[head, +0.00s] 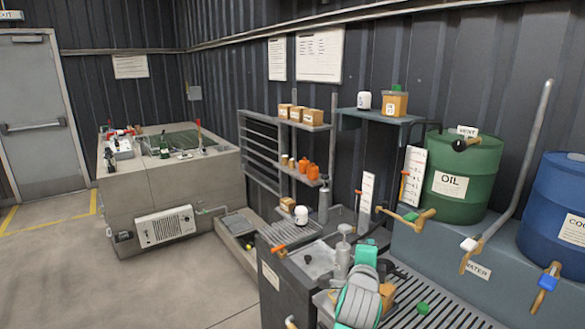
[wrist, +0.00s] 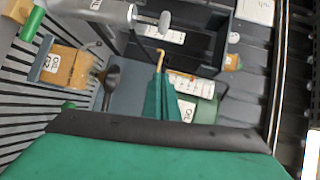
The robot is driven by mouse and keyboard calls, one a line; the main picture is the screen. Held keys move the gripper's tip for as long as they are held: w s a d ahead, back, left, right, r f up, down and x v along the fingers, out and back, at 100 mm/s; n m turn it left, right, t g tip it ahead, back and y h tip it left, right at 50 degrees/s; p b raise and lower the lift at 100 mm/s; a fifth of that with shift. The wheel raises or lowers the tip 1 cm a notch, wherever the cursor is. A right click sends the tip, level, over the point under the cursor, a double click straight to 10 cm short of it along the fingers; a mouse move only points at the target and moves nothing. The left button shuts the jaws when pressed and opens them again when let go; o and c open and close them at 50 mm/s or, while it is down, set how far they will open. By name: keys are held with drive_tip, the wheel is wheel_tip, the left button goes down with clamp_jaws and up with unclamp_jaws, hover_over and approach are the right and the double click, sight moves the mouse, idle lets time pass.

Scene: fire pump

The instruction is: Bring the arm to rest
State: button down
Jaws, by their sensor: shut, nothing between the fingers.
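My gripper (head: 365,257) and the grey and teal end of my arm show at the bottom of the head view, in front of the pump bench. The gripper is shut and empty. It hangs over the bench's right part, close to a grey metal oil can or pump (head: 342,255) and a slatted drain grate (head: 440,308).
A green oil drum (head: 466,185) and a blue drum (head: 555,220) stand on the ledge at right, with taps jutting out. A box labelled OIL (wrist: 68,68) lies near the grate. A small green knob (head: 422,308) is beside my gripper. Open floor (head: 150,280) lies at left.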

drive_tip(key=s+a+f+n+y, duration=0.1)
drive_tip(key=s+a+f+n, duration=0.25)
drive_tip(key=s+f, duration=0.5)
drive_tip(key=s+a+f+n+t+y, duration=0.1)
drive_tip(key=s+a+f+n, duration=0.3)
drive_tip(key=s+f, duration=0.5)
drive_tip(key=s+a+f+n, duration=0.2)
drive_tip(key=s+f+n, duration=0.45)
drive_tip(key=f, duration=0.35)
drive_tip(key=s+a+n+y, duration=0.1)
drive_tip(key=s+a+n, duration=0.2)
drive_tip(key=s, duration=1.3)
drive_tip(key=s+a+n+y, duration=0.2)
drive_tip(key=s+a+n, duration=0.2)
drive_tip(key=s+a, duration=0.4)
drive_tip(key=s, duration=0.7)
drive_tip(key=shift+s+a+g, duration=0.15)
drive_tip(key=shift+s+g, duration=0.15)
drive_tip(key=shift+s, duration=0.05)
